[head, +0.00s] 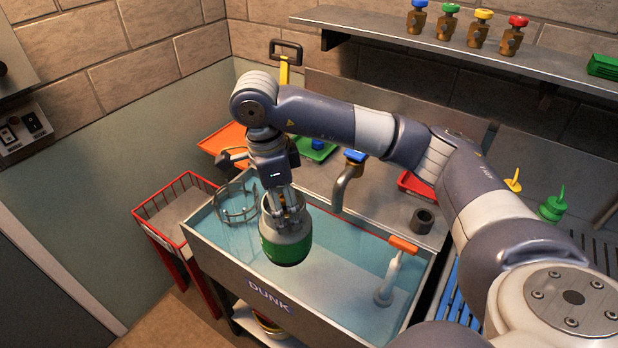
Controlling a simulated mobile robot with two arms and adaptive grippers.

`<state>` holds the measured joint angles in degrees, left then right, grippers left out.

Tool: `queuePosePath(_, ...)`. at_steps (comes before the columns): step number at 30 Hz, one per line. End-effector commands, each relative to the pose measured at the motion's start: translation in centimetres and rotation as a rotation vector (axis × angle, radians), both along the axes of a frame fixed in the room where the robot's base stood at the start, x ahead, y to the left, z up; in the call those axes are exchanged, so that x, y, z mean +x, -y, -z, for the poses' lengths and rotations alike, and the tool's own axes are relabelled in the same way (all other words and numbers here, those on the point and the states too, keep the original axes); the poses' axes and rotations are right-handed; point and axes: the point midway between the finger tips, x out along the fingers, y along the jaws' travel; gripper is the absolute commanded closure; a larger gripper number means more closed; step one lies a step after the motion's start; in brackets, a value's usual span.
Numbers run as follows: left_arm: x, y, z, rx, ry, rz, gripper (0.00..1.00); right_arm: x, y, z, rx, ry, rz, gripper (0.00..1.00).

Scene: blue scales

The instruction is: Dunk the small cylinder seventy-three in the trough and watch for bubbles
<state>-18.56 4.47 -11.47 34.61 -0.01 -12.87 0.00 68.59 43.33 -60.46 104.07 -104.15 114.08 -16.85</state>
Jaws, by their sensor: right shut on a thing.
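The small cylinder (286,243) has a grey shoulder and a green body. My right gripper (284,205) points down and is shut on its top, inside the collar. The cylinder hangs over the trough (213,258), a metal tank of blue water with DUNK on its front. I cannot tell whether its base touches the water. No bubbles show. A wire ring cage (237,206) stands in the trough's left part. A white handle tool with an orange grip (392,270) stands in its right part. My left gripper is not in view.
A red wire basket (176,208) adjoins the trough's left side. Coloured valves (447,22) line the shelf (390,45) above. Open water lies between the cylinder and the orange-gripped tool.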

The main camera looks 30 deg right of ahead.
Motion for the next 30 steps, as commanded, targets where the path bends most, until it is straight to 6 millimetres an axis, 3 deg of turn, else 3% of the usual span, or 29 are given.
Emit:
queuePosePath(6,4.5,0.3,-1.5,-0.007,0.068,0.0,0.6,1.6,2.0,0.0,0.001,0.0,0.592,0.98)
queuePosePath(9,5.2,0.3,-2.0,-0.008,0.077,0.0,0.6,2.2,2.9,0.2,0.0,0.0,0.864,0.98)
queuePosePath(21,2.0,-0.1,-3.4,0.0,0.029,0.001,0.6,3.8,7.0,1.4,-0.004,-0.001,1.907,0.98)
queuePosePath(25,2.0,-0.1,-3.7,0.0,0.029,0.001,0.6,4.1,8.1,1.8,-0.005,0.001,2.16,0.98)
queuePosePath(30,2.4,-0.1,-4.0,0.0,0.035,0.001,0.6,4.3,8.8,2.1,-0.003,0.003,2.356,0.98)
